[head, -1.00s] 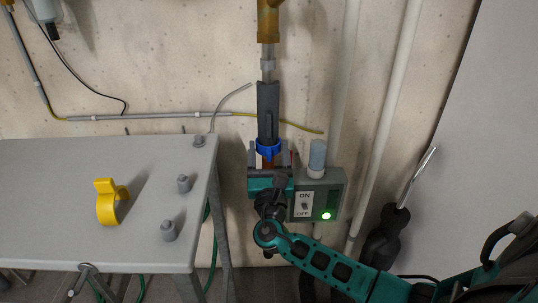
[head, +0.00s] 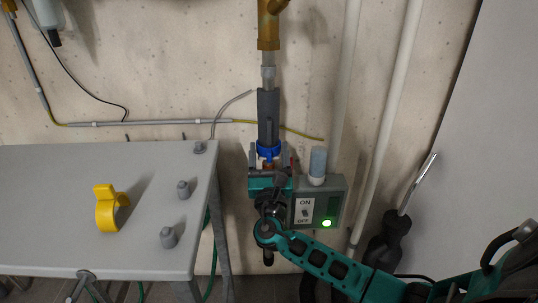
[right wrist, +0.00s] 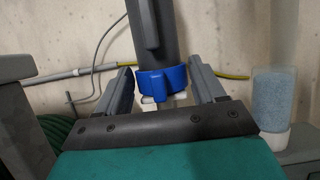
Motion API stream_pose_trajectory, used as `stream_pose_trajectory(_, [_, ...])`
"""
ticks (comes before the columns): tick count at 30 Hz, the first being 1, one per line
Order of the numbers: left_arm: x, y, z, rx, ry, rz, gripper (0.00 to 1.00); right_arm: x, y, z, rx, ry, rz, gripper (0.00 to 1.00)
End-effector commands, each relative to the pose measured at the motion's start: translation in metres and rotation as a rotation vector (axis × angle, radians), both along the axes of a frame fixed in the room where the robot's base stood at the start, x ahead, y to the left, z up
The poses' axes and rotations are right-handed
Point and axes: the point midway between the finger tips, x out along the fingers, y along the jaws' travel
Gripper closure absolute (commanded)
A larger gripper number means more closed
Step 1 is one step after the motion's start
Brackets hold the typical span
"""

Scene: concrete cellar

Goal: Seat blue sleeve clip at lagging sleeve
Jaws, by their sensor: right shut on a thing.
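The lagging sleeve (head: 268,115) is a dark grey upright tube on the vertical pipe at the wall; it also shows in the right wrist view (right wrist: 152,30). The blue sleeve clip (head: 268,150) is at the sleeve's lower end; in the right wrist view the clip (right wrist: 162,80) appears around or just in front of that end. I cannot tell whether it is fully seated. My right gripper (head: 269,160) is shut on the clip, with one finger on each side of it, pointing up. The clip's far side is hidden. My left gripper is not in view.
A grey table (head: 60,240) with a yellow clip (head: 107,208) and grey knobs stands left. A switch box (head: 330,190) with a lit green lamp is close right of my gripper, a blue-white bottle (head: 318,165) above it. White pipes (head: 385,130) run up the wall.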

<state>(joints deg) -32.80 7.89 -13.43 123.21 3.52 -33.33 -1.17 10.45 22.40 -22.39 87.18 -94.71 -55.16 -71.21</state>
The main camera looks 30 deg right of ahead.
Motion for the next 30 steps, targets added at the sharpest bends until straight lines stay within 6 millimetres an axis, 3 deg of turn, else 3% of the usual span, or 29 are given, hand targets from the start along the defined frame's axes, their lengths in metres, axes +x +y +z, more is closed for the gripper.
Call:
stream_pose_trajectory(2, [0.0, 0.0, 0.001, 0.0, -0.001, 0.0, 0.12, 0.0, 0.0, 0.0, 0.0, 0.0, 0.0, 0.68])
stream_pose_trajectory(3, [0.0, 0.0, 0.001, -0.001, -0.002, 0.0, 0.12, 0.0, 0.0, 0.0, 0.0, 0.0, 0.0, 0.27])
stream_pose_trajectory(11, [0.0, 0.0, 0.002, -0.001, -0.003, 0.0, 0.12, 0.0, 0.0, 0.0, 0.0, 0.0, 0.0, 0.03])
stream_pose_trajectory(22, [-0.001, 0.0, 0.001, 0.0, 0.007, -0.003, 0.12, 0.0, 0.0, 0.0, 0.0, 0.0, 0.0, 0.01])
stream_pose_trajectory(30, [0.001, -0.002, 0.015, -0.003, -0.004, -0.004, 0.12, -0.043, 0.026, -0.021, 0.002, 0.005, 0.002, 0.01])
